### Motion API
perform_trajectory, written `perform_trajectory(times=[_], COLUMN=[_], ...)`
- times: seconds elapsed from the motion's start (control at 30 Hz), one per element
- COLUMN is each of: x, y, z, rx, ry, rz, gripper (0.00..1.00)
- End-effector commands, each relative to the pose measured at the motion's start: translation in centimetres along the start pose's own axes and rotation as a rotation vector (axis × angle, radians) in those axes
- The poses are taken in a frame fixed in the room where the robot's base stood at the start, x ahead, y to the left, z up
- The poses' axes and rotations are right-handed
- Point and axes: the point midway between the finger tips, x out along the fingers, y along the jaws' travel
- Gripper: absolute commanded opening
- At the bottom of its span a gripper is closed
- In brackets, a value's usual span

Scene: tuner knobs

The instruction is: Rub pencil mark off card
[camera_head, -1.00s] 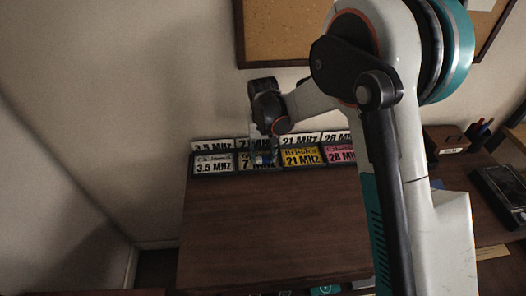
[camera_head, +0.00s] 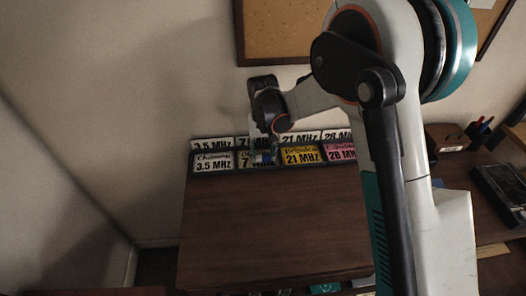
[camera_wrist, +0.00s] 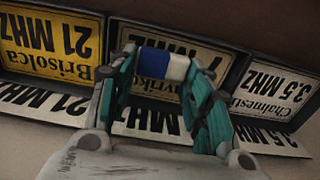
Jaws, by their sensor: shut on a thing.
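A blue and white eraser block (camera_wrist: 163,63) is gripped between the teal fingers of my gripper (camera_wrist: 165,68) in the wrist view. It is in front of the cream 7 MHz card (camera_wrist: 148,86), whose middle it hides. I cannot tell whether the eraser touches the card. I see no clear pencil mark; part of the card is covered. In the head view, my gripper (camera_head: 264,155) is at the 7 MHz card (camera_head: 245,160) in the front row, with the fingers small and blurred.
A white 3.5 MHz card (camera_head: 213,162), a yellow 21 MHz card (camera_head: 302,155) and a pink 28 MHz card (camera_head: 341,152) stand in the same row. More cards (camera_head: 212,145) show behind. The brown desktop (camera_head: 270,225) in front is bare.

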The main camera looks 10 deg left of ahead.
Motion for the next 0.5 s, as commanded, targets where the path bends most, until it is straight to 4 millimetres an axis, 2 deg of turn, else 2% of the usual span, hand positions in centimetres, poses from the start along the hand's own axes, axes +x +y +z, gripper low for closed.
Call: perform_trajectory(times=[0.5], x=[0.38], y=[0.00], z=[0.00], rx=[0.000], ry=[0.000], rz=[0.000], gripper=[0.27])
